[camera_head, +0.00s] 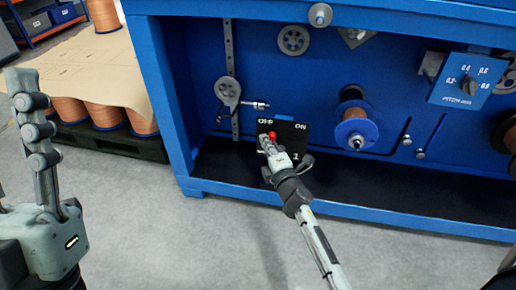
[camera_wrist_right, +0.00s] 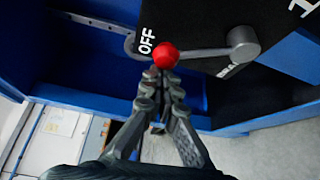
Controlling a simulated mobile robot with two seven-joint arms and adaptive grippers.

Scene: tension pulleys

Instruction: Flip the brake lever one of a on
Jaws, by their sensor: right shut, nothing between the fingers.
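The black brake panel (camera_head: 291,134) is on the front of the blue machine, marked OFF at left and ON at right. Its lever has a red ball knob (camera_head: 272,135) on the OFF side. In the right wrist view the red knob (camera_wrist_right: 166,55) sits beside the OFF label, with its grey rod running to a round pivot (camera_wrist_right: 242,43). My right gripper (camera_head: 266,142) is shut and empty, its fingertips (camera_wrist_right: 160,76) right at the knob; I cannot tell whether they touch. My left gripper (camera_head: 25,84) points upward at the left, seen side-on, away from the panel.
The blue machine frame (camera_head: 168,100) surrounds the panel, with a low ledge (camera_head: 225,190) below. A pulley arm (camera_head: 228,91) is up left of the panel and a copper spool (camera_head: 354,130) is to the right. Wrapped spools on a pallet (camera_head: 118,146) stand at left. The grey floor in front is clear.

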